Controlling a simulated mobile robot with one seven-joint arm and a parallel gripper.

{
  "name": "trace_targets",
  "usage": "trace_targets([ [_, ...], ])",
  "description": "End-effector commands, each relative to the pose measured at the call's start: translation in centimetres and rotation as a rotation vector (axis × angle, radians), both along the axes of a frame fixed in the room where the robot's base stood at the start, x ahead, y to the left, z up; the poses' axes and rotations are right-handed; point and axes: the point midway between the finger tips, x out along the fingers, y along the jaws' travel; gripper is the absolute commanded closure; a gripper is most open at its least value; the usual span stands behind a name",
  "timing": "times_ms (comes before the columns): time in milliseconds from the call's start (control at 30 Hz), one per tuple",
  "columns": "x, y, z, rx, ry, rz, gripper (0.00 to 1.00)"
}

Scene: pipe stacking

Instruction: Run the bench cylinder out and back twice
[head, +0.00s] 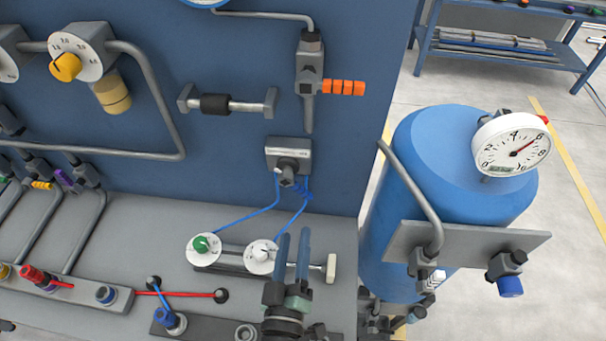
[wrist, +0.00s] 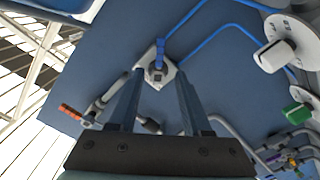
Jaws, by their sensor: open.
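The bench cylinder (head: 232,261) lies on the grey bench, with a green-knobbed dial (head: 202,248) and a white-knobbed dial (head: 261,256) on it. Its pale end plate (head: 331,268) is at the right; my gripper hides part of the rod, so its extension is unclear. Blue tubes run up to a hand valve (head: 288,160) with a dark lever on the panel. My gripper (head: 293,238) is open and empty, its fingers pointing up, below the valve in the picture. In the wrist view the valve (wrist: 158,72) shows beyond the gap between the fingertips (wrist: 160,82).
A blue tank (head: 440,190) with a pressure gauge (head: 512,147) stands right of the bench. An orange-handled valve (head: 343,87) juts from the panel above the hand valve. Fittings and red and blue tubes crowd the bench's front left. Bench behind the cylinder is bare.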

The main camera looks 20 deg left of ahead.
Motion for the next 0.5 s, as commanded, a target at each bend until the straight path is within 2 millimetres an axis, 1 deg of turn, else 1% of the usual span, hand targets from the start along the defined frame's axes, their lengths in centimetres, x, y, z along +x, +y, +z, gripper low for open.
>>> trace_targets([
  [267,4.6,1.4,0.4,0.004,-0.003,0.001,0.51],
  [500,8.6,2.5,0.2,0.003,-0.004,0.001,0.51],
])
